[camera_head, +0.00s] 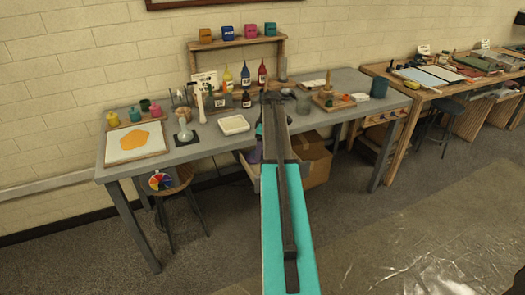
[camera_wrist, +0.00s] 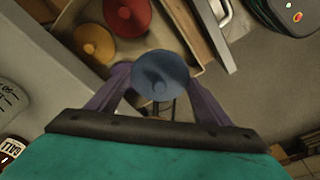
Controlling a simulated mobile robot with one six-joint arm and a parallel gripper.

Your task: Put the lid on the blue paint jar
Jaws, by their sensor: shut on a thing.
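My gripper (camera_wrist: 160,88) is shut on a blue lid (camera_wrist: 160,72), a round disc with a small raised knob, held between its purple fingers in the wrist view. In the head view my gripper (camera_head: 251,153) is a small purple shape at the front edge of the table, partly hidden by my arm; the lid cannot be made out there. Small open-looking jars in yellow (camera_head: 112,118), green (camera_head: 145,105) and pink (camera_head: 155,110) stand at the table's left. I cannot pick out the blue paint jar for sure in either view.
Below the held lid, a tan box (camera_wrist: 62,7) holds a red lid (camera_wrist: 127,14) and an orange lid (camera_wrist: 93,42). A white tray (camera_head: 234,125), bottles and a raised shelf (camera_head: 235,43) crowd the grey table (camera_head: 205,150). A stool (camera_head: 172,182) stands in front.

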